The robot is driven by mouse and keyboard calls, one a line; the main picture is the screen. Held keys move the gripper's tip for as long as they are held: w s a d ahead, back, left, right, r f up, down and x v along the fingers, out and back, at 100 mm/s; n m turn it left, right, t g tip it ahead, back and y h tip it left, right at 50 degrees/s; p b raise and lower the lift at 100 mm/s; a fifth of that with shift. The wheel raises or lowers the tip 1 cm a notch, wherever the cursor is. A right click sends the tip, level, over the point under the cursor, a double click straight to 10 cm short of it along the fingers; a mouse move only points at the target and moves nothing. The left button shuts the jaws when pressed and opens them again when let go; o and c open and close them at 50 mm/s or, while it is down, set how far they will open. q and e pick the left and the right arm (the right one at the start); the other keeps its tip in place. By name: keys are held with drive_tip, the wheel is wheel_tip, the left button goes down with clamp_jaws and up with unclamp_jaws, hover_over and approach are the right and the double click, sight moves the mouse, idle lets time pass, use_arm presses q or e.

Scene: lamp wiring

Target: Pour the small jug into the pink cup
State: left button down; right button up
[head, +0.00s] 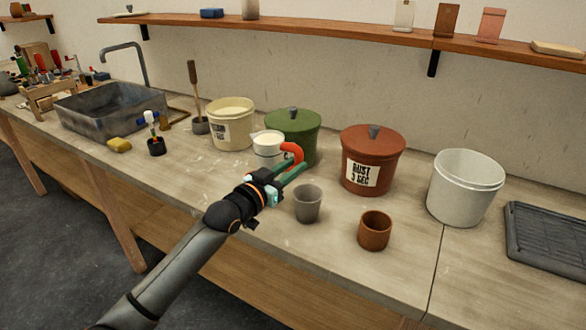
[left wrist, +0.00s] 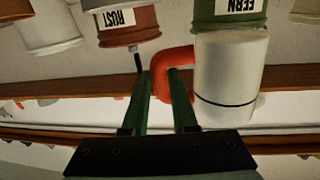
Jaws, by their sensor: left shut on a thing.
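The small jug (head: 268,152) is white with a red-orange handle and stands about upright in front of the green bucket. It also shows in the left wrist view (left wrist: 228,85), with a dark line around it. My left gripper (head: 297,165) is shut on the jug's handle; its fingers show in the left wrist view (left wrist: 162,90). I cannot tell whether the jug touches the bench. No clearly pink cup shows. A grey cup (head: 308,205) and a reddish-brown cup (head: 374,232) stand upright near the front of the bench. My right gripper is not in view.
Behind stand a cream bucket (head: 231,133), a lidded green bucket (head: 304,122), a lidded rust bucket (head: 386,150) and a white bucket (head: 462,205). A sink (head: 110,112) is at left, a dark tray (head: 548,238) at right. Bare bench lies around the two cups.

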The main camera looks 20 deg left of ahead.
sight(296, 154)
use_arm(q)
drive_tip(key=shift+d+r+n+t+p, duration=0.2)
drive_tip(key=shift+d+r+n+p, duration=0.05)
drive_tip(key=shift+r+n, duration=0.7)
drive_tip(key=shift+d+r+n+t+p, duration=0.2)
drive_tip(key=shift+r+n+p, duration=0.05)
drive_tip(key=shift+r+n, duration=0.65)
drive_tip(key=shift+a+r+n+t+y, duration=0.9)
drive_tip(key=shift+a+r+n, duration=1)
drive_tip(key=shift+n, duration=3.55)
drive_tip(key=d+f+m, duration=0.1)
drive_tip(key=f+m, duration=0.1)
drive_tip(key=m, duration=0.2)
drive_tip(key=d+f+m+g+h, duration=0.1)
drive_tip(key=f+m, duration=0.1)
drive_tip(key=m, duration=0.3)
drive_tip(key=d+f+m+g, duration=0.1)
drive_tip(key=f+m, duration=0.2)
drive_tip(key=m, duration=0.1)
drive_tip(key=shift+m+h+b, duration=0.4)
drive_tip(key=shift+a+f+m+g, duration=0.15)
drive_tip(key=shift+f+m+g, duration=0.2)
drive_tip(key=shift+m, duration=0.15)
drive_tip(key=shift+r, duration=0.1)
